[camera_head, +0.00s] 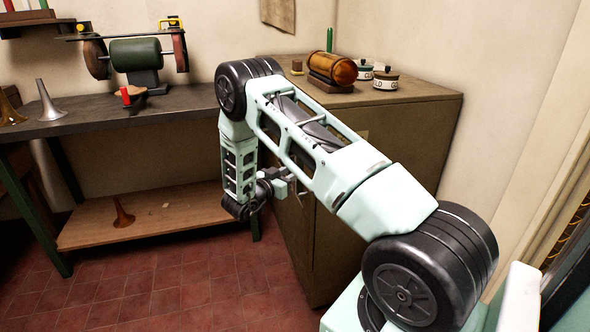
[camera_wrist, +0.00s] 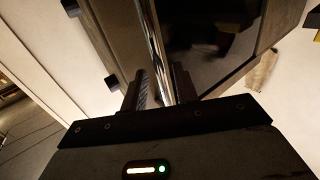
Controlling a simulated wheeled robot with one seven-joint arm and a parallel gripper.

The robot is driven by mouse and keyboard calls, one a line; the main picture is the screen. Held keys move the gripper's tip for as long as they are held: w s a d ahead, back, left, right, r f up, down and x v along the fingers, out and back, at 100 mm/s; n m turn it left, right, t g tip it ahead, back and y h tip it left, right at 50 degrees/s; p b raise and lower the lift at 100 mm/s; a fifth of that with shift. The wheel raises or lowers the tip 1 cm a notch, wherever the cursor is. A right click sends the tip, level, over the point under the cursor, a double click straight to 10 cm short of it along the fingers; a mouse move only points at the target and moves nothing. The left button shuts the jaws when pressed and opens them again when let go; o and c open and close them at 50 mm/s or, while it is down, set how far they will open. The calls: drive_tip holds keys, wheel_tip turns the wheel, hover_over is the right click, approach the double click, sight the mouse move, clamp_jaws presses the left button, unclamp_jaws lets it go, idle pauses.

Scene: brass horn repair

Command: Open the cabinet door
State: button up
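The olive-brown cabinet (camera_head: 410,130) stands against the back wall, right of the workbench in the head view. My arm crosses in front of it and hides much of its front. My gripper (camera_head: 290,187) is low at the cabinet front, its fingertips small and partly hidden there. In the wrist view my gripper (camera_wrist: 162,88) has a dark finger on each side of a shiny metal bar handle (camera_wrist: 155,45). The fingers sit close against the bar, apparently shut on it. A dark glossy surface (camera_wrist: 210,40) lies right of the bar. Whether the door stands ajar is unclear.
An amber cylinder (camera_head: 333,67) and lidded pots (camera_head: 385,80) stand on the cabinet top. Left is a workbench (camera_head: 100,120) with a grinder (camera_head: 136,54) and a lower wooden shelf (camera_head: 150,222). The red tiled floor (camera_head: 180,290) in front is clear.

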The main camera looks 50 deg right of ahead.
drive_tip(key=shift+w+d, duration=0.1)
drive_tip(key=shift+d, duration=1.3)
drive_tip(key=shift+c, duration=0.2)
clamp_jaws()
drive_tip(key=shift+a, duration=0.1)
